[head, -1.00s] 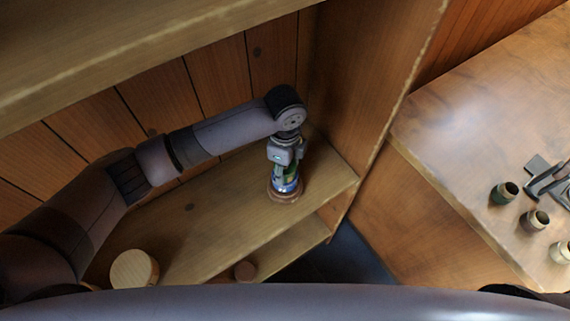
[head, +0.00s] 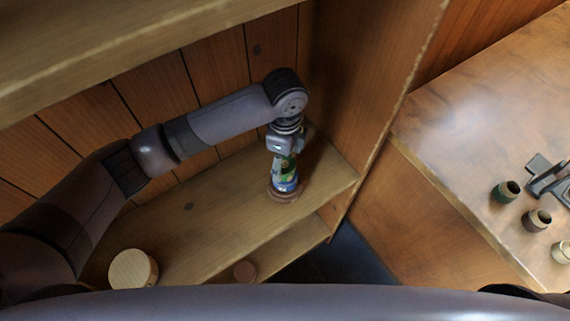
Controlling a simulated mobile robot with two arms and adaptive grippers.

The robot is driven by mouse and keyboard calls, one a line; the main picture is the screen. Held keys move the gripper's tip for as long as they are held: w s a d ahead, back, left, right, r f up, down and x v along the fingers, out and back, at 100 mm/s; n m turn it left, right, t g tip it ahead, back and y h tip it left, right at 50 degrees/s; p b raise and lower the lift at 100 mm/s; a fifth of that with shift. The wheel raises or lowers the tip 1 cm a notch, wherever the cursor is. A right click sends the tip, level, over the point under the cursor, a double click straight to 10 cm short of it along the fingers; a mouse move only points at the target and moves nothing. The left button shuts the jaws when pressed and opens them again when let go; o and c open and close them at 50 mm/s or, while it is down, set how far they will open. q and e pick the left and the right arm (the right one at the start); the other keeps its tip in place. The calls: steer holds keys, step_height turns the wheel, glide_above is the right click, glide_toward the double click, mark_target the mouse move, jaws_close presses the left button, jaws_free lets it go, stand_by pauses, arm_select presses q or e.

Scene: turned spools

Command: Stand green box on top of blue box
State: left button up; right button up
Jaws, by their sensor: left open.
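The green box (head: 286,166) is upright on top of the blue box (head: 285,186), on the shelf near its right end. Both are small and partly hidden by the gripper, so the contact between them is hard to make out. The blue box stands on a round brown base (head: 284,196). My left gripper (head: 283,158) points down from above, open, with its fingers around the upper part of the green box. My right gripper does not show.
The wooden shelf (head: 215,215) has free room left of the boxes. A pale round wooden piece (head: 133,269) is at its front left, a brown one (head: 245,271) lower down. A side wall (head: 350,80) stands close right. Several spools (head: 506,191) sit on the table (head: 470,130).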

mark_target(285, 164)
arm_select(q)
step_height(285, 164, up, 9)
steer(key=b, duration=0.1)
steer(key=shift+f, duration=0.15)
stand_by(0.5)
